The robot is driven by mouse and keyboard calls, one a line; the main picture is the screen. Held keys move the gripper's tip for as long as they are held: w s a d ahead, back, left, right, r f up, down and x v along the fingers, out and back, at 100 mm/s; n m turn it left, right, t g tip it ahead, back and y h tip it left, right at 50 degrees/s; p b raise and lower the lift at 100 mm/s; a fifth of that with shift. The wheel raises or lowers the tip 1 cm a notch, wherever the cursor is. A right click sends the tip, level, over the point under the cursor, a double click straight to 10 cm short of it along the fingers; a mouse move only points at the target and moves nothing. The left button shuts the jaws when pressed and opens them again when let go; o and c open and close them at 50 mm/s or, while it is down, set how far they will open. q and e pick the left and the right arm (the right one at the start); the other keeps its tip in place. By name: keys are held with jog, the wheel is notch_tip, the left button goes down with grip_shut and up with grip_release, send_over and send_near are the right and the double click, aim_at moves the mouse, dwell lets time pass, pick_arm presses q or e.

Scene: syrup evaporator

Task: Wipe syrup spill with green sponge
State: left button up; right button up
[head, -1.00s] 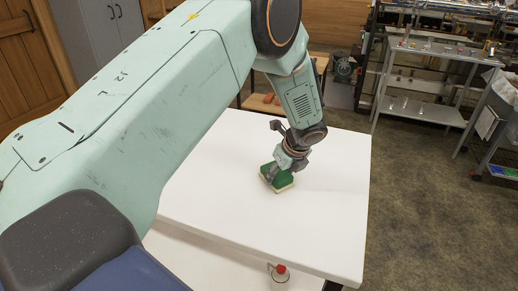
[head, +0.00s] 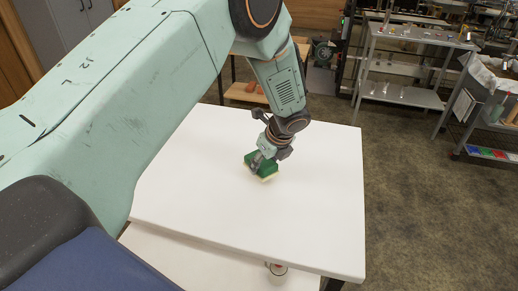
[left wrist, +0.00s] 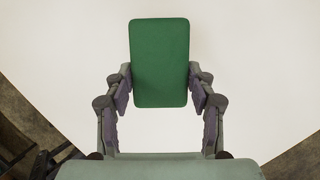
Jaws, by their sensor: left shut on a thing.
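The green sponge (head: 263,166) has a pale underside and is at the white tabletop (head: 310,200), near its middle. My left gripper (head: 262,158) is shut on the sponge from above. In the left wrist view the green sponge (left wrist: 159,62) sits between the two fingers of my left gripper (left wrist: 159,88), with the white surface behind it. I cannot tell whether the sponge's underside touches the table. No syrup spill shows on the visible tabletop; my left arm hides part of it. My right gripper is not in view.
A jar (head: 277,268) stands on a lower white surface below the table's front edge. A metal shelf rack (head: 405,95) stands behind at the right, and a cart (head: 490,105) farther right. The floor right of the table is clear.

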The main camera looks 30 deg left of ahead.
pick_arm(q)
jog(key=p+v, duration=0.2)
jog(key=v, duration=0.1)
jog(key=shift+w+a+r, duration=0.15)
jog(key=shift+w+a, duration=0.05)
jog(key=shift+a+r+p, duration=0.1)
jog(key=shift+r+p, duration=0.45)
jog(key=shift+p, duration=0.15)
jog(key=shift+w+a, duration=0.1)
jog(key=shift+a, duration=0.05)
jog(key=shift+r, duration=0.1)
jog(key=shift+s, duration=0.2)
